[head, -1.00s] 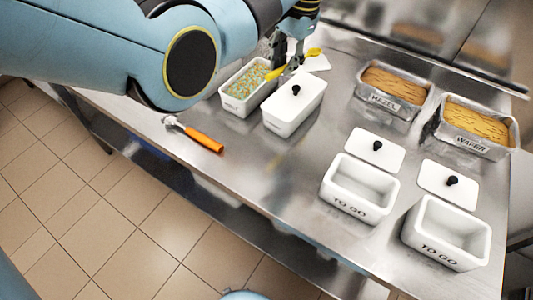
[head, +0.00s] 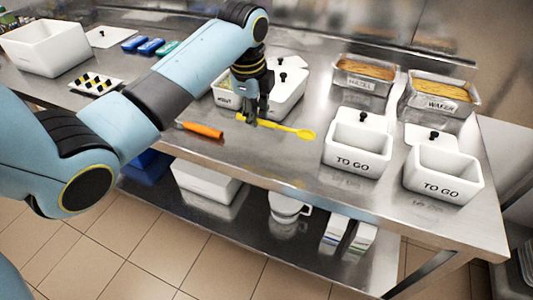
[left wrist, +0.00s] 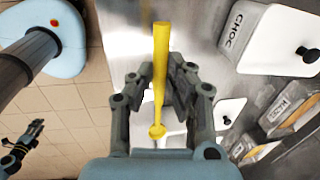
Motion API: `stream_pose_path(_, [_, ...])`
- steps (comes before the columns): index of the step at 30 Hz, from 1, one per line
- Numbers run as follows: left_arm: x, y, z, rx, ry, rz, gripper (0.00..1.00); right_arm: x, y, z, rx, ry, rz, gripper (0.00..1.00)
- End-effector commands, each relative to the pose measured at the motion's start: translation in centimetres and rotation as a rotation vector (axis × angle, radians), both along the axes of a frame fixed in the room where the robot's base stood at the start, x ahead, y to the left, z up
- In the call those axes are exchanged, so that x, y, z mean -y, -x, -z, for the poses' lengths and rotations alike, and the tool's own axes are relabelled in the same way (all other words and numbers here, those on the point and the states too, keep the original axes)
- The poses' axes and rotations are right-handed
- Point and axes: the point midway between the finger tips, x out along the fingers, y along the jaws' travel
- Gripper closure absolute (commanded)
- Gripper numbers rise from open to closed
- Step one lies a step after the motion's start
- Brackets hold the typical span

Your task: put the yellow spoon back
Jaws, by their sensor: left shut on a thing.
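My left gripper (head: 252,120) is shut on the yellow spoon (head: 285,128), low over the front part of the steel table. The spoon's bowl points right in the head view. In the left wrist view the spoon (left wrist: 160,60) stands out between the fingers (left wrist: 155,92). The white tub of sprinkles (head: 224,97) is mostly hidden behind my left arm. A white lidded tub (head: 285,108) stands beside it, behind the gripper. A dark gripper, seemingly my right one (left wrist: 22,142), shows small at the left of the wrist view; its jaw state is unclear.
An orange-handled tool (head: 203,130) lies left of my gripper. Two white TO GO tubs (head: 357,160) (head: 443,187) stand right, with lids behind. Metal pans HAZEL (head: 361,84) and WAFER (head: 440,104) stand at the back. The table front between spoon and TO GO tubs is clear.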

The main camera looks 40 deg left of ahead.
Motion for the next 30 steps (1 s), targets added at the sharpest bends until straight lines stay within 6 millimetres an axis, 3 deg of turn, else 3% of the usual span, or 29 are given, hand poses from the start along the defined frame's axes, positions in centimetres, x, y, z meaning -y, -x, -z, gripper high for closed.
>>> stream_pose_path(4, [0.1, 0.2, 3.1, -0.004, 0.004, -0.001, 1.0, 0.0, -0.4, -0.2, 0.005, 0.0, 0.0, 0.6])
stream_pose_path(15, [0.1, 0.1, 7.9, -0.002, 0.003, -0.001, 1.0, 0.0, 2.2, 0.1, -0.034, 0.0, 0.002, 0.6])
stream_pose_path(28, [0.1, 0.1, 8.8, 0.0, 0.002, -0.001, 1.0, 0.0, 1.2, 0.2, -0.018, 0.001, 0.0, 0.6])
stream_pose_path(29, [0.1, 0.1, 8.8, 0.0, 0.002, -0.001, 0.83, 0.0, 1.2, 0.1, -0.018, 0.001, 0.0, 0.6])
stream_pose_path(30, [0.1, 0.1, 8.8, 0.0, 0.002, -0.001, 0.78, 0.0, 1.2, 0.1, -0.018, 0.001, 0.0, 0.6])
